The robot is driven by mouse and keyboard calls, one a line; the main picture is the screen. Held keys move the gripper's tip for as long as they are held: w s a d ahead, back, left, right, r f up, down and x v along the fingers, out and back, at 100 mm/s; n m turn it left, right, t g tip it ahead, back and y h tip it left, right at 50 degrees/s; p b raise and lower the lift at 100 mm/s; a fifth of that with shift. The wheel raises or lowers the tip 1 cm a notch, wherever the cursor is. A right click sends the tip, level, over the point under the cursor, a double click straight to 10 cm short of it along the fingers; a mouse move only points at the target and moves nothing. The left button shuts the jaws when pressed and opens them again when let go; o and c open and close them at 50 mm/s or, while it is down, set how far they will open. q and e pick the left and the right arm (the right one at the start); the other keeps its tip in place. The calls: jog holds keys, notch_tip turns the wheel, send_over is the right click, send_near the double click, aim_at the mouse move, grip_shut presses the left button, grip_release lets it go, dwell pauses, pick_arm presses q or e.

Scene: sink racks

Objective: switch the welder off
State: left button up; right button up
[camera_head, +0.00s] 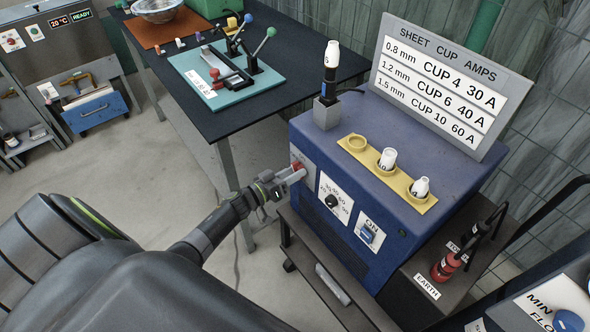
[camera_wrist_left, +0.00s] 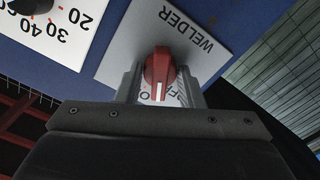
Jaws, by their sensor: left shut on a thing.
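The blue welder (camera_head: 340,155) stands on a cart. On its front left is a red rotary knob (camera_head: 297,167) on a white plate. In the left wrist view the red knob (camera_wrist_left: 160,70) sits on the plate marked WELDER (camera_wrist_left: 200,42), seen upside down. The knob's white mark points down in that view, toward lettering partly hidden by the knob and fingers. My left gripper (camera_head: 291,177) is at the knob and shut on it, one finger on each side (camera_wrist_left: 162,88). My right gripper is not in view.
To the right of the knob are a numbered dial (camera_head: 332,201) and a blue rocker switch (camera_head: 367,234) under ON. Yellow cup tray (camera_head: 404,187) and amps sign (camera_head: 440,80) stand on top. A dark workbench (camera_head: 225,122) is behind at left.

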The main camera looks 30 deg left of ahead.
pick_arm(q)
jog(key=shift+n+p, duration=1.45)
jog(key=shift+n, duration=0.75)
jog(key=o, duration=0.7)
jog(key=p+v, duration=0.1)
jog(key=v, duration=0.4)
jog(key=shift+p, duration=0.4)
